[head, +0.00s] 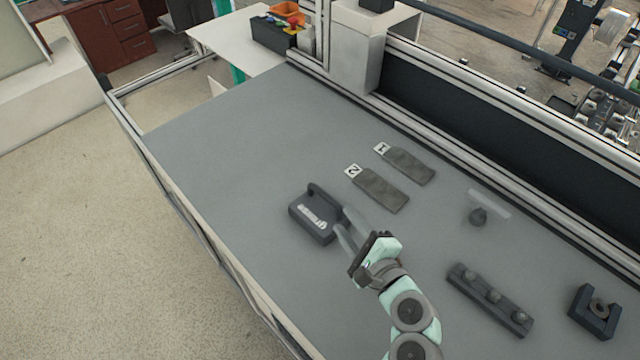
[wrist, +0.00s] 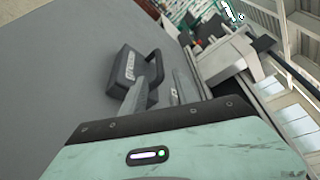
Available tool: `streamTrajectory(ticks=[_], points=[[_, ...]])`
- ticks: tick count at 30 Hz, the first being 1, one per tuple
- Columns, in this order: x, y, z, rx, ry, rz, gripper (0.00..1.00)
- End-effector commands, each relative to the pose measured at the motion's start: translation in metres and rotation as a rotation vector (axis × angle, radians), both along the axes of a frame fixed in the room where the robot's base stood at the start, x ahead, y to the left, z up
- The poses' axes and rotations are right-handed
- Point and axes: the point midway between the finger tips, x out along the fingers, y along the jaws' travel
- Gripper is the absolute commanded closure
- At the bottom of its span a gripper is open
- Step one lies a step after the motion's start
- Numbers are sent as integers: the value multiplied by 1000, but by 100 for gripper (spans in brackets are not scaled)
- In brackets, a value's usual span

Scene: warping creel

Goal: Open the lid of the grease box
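The grease box (head: 312,222) is a dark grey box with white lettering on it, lying on the grey table. A raised dark bar or handle (head: 324,192) runs along its far right side. The lid looks shut. In the wrist view the box (wrist: 126,70) is ahead of the fingers, with its looped handle (wrist: 159,72) on the right. My gripper (head: 341,219) is at the box's right side, its two fingers apart and nothing visible between them. In the wrist view my gripper (wrist: 155,90) points at the handle end. I cannot tell whether a finger touches the box.
Two grey flat pieces lie behind, by label 1 (head: 382,149) and label 2 (head: 353,171). The table's left part is clear.

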Motion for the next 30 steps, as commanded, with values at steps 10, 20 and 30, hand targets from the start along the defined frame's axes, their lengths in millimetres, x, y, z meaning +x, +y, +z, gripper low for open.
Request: streamTrajectory(ticks=[10,20,30], points=[[53,29,-10,0,1,8,64],[84,44,-19,-1,1,4,64],[88,45,-22,0,0,0,64]])
